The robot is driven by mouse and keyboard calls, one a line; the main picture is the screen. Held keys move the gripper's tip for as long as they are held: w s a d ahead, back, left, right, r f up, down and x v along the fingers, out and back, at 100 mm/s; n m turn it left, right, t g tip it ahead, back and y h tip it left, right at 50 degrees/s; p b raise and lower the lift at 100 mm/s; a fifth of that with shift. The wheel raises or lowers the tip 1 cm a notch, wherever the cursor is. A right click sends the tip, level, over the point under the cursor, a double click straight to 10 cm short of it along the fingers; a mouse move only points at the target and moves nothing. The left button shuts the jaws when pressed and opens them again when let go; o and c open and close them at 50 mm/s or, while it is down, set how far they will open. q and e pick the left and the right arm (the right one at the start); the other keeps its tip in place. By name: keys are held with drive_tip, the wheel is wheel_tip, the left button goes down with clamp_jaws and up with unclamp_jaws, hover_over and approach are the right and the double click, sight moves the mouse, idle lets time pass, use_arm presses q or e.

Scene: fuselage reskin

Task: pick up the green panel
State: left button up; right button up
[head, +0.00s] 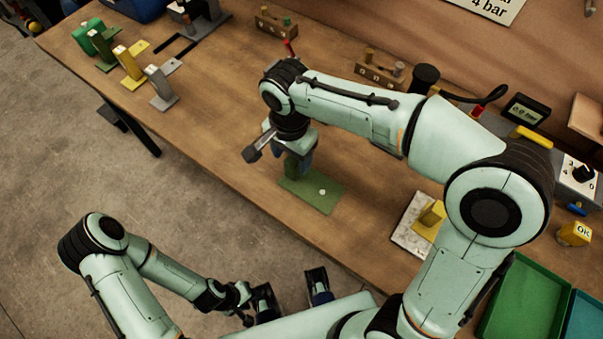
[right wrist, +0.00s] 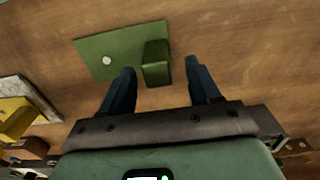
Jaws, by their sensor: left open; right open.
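The green panel (head: 318,198) lies flat on the wooden table, with a small white round spot on its face. It also shows in the right wrist view (right wrist: 93,56). A green upright block (right wrist: 155,64) stands at one end of it. My right gripper (right wrist: 162,88) is open, with its two dark fingers on either side of the block and clear gaps visible. In the head view my right gripper (head: 298,162) partly hides the block and that end of the panel. My left gripper (head: 292,294) is open and empty, off the table's front edge.
Green, yellow and grey handled pieces (head: 128,66) stand at the table's far left. A yellow piece on a pale plate (head: 408,232) is right of the panel. A green tray (head: 520,305) lies at lower right. The table left of the panel is clear.

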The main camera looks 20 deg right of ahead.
sight(312, 180)
wheel_tip(312, 180, down, 5)
drive_tip(key=shift+s+r+b, duration=0.1)
drive_tip(key=shift+s+b, duration=0.05)
drive_tip(key=shift+b, duration=0.15)
drive_tip(key=c, duration=1.1)
drive_tip(key=shift+c, duration=0.2)
